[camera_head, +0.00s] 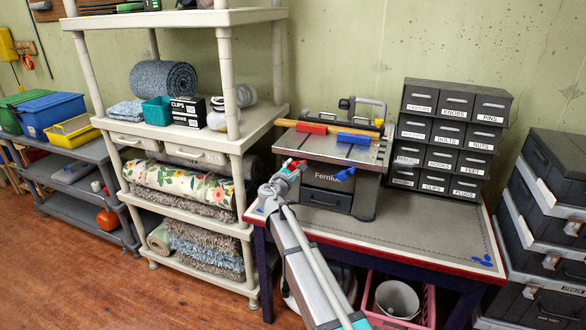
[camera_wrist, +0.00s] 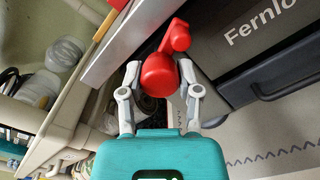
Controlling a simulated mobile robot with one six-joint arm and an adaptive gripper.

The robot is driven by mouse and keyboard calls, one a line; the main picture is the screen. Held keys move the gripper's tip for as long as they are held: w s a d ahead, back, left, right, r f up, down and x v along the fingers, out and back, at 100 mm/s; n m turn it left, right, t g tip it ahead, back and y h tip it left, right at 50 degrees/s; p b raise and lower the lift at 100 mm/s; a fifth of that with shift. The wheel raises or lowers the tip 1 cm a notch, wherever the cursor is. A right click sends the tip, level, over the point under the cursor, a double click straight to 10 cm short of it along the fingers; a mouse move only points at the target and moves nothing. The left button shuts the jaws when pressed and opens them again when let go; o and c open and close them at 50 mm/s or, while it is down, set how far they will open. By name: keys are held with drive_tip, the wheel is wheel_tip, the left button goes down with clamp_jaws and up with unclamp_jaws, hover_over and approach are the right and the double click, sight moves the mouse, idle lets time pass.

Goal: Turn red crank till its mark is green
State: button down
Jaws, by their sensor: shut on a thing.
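The red crank (camera_wrist: 160,74) fills the space between the fingers of my gripper (camera_wrist: 160,76) in the wrist view. Its round knob is between the fingertips, and a smaller red end (camera_wrist: 178,36) rises to the upper right. In the head view, my gripper (camera_head: 284,172) is at the left front corner of the bench machine (camera_head: 330,148) marked "Fernlo", and only a little red of the crank (camera_head: 299,163) shows beside it. A green or other coloured mark for the crank cannot be made out in either view.
The machine stands on a grey-topped workbench (camera_head: 425,225). A blue knob (camera_head: 346,174) is right of the crank. A cream shelf unit (camera_head: 235,145) stands close on the left. A label-fronted drawer cabinet (camera_head: 446,135) stands at the back right. The bench's front right is mostly clear.

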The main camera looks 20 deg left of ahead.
drive_tip(key=m, duration=0.5)
drive_tip(key=shift+m, duration=0.3)
drive_tip(key=m, duration=0.5)
drive_tip(key=shift+m, duration=0.4)
drive_tip(key=shift+c, duration=1.5)
unclamp_jaws()
drive_tip(key=shift+s, duration=0.15)
drive_tip(key=s, duration=1.1)
drive_tip(key=shift+s+a, duration=0.3)
drive_tip(key=shift+a, duration=0.15)
